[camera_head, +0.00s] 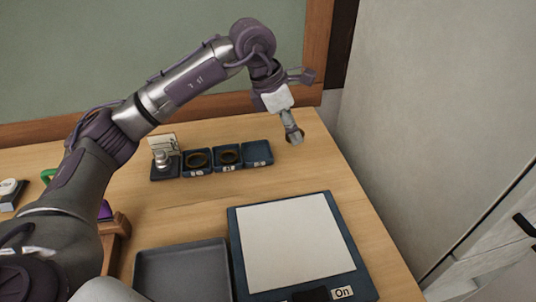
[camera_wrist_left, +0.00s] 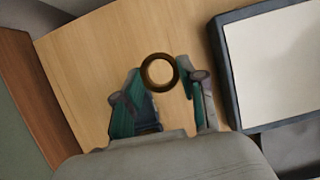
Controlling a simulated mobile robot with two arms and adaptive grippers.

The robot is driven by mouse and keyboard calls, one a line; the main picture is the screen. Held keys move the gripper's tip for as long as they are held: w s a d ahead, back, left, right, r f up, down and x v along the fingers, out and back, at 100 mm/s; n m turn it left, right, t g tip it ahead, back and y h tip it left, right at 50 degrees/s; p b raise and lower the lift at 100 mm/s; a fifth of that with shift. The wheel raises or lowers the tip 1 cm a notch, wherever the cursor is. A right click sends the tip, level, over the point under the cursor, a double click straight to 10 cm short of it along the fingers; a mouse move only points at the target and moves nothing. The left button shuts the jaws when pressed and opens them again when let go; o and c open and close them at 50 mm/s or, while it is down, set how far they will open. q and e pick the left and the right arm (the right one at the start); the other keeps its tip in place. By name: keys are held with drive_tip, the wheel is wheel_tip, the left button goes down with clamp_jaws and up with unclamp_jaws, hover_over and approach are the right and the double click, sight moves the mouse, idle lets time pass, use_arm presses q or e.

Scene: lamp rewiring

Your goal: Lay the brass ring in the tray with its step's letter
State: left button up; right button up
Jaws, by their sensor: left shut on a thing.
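My left gripper (camera_head: 294,136) is shut on a brass ring (camera_wrist_left: 143,73) and holds it at its fingertips. The ring also shows in part in the head view (camera_head: 300,138), above the table to the right of the small trays. Three small dark blue trays stand side by side: a left tray (camera_head: 198,175), a middle tray (camera_head: 229,168) and a right tray (camera_head: 258,153). The left and middle trays each hold a dark brassy ring; the right one looks empty. Small labels sit on their fronts, too small to read. My right gripper is out of view.
A dark stand (camera_head: 166,173) with a metal knob adjoins the left tray, with a card (camera_head: 163,143) behind. A blue-framed white pad (camera_head: 293,240) marked "On" and a grey tray (camera_head: 183,272) lie in front. The wood between pad and small trays is clear.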

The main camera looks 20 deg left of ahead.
use_arm(q)
drive_tip(key=shift+w+a+f+n, duration=0.2)
drive_tip(key=shift+w+a+n, duration=0.1)
drive_tip(key=shift+a, duration=0.3)
drive_tip(key=a+f, duration=0.2)
drive_tip(key=a, duration=0.1)
drive_tip(key=p, duration=0.2)
hover_over(259, 155)
drive_tip(key=a, duration=0.1)
drive_tip(key=f, duration=0.4)
drive_tip(key=shift+s, duration=0.35)
drive_tip(key=shift+a+f, duration=0.1)
drive_tip(key=shift+f, duration=0.5)
wheel_tip(259, 155, down, 2)
drive_tip(key=shift+f+p, duration=0.25)
drive_tip(key=shift+p, duration=0.15)
drive_tip(key=shift+f, duration=0.3)
drive_tip(key=shift+f+b, duration=0.5)
drive_tip(key=shift+f, duration=0.15)
drive_tip(key=o, duration=0.9)
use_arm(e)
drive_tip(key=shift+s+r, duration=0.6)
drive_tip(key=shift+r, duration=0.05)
use_arm(q)
drive_tip(key=shift+o, duration=0.2)
drive_tip(key=shift+r, duration=0.1)
